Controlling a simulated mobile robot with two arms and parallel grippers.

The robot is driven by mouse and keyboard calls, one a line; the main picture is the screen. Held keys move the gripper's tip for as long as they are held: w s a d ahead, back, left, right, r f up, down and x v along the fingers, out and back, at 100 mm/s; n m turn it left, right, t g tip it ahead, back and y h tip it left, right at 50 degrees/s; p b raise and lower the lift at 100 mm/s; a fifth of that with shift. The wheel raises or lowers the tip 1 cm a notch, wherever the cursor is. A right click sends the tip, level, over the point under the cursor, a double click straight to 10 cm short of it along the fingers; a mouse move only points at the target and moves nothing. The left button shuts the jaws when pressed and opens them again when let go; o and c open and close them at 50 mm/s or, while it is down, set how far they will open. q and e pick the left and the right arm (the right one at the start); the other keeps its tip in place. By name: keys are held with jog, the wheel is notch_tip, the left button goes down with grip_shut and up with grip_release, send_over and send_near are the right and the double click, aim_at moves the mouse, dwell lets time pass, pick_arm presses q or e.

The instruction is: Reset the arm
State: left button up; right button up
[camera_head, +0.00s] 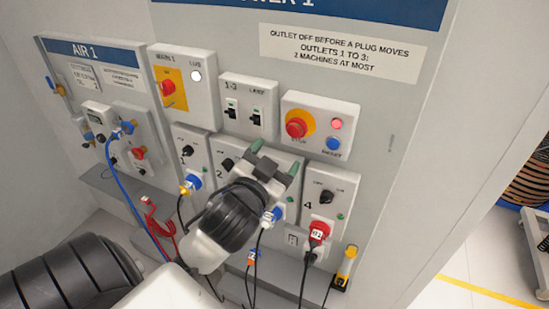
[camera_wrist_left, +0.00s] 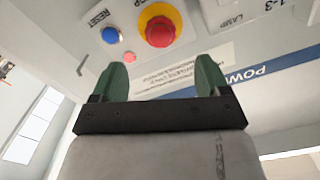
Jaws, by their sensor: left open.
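My left arm hides part of outlet 2 and the cables below. My right gripper does not show.
The stop box holds a red mushroom button (camera_head: 297,127) on yellow, a red lamp (camera_head: 337,124) and a blue reset button (camera_head: 333,143). Plugged cables hang below the outlets, including a red plug (camera_head: 319,231). The AIR 1 panel (camera_head: 95,50) is at left. Open floor (camera_head: 470,285) lies at right.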

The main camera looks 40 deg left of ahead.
pick_arm(q)
jog(key=s+d+f+g+h, duration=0.1)
jog(key=s+d+f+g, duration=0.2)
jog(key=f, duration=0.5)
jog(key=s+d+f+g+h, duration=0.1)
jog(key=s+f+g, duration=0.25)
jog(key=f, duration=0.35)
jog(key=s+d+f+g+h, duration=0.3)
jog(key=s+d+f+g, duration=0.3)
jog(key=s+f+g, duration=0.4)
notch_tip(320, 180, down, 30)
jog(key=s+t+b, duration=0.1)
jog(key=s+b, duration=0.1)
jog(key=b, duration=0.5)
jog(key=s+a+f+b, duration=0.1)
jog(key=s+f+b, duration=0.1)
jog(key=s+f, duration=0.6)
jog(key=s+a+f+b, duration=0.2)
jog(key=s+f, duration=0.6)
jog(key=f, duration=0.7)
jog(key=shift+a+m+g+y+b, duration=0.2)
jog(key=shift+m+g+y+b, duration=0.1)
jog(key=shift+m+g+b, duration=0.2)
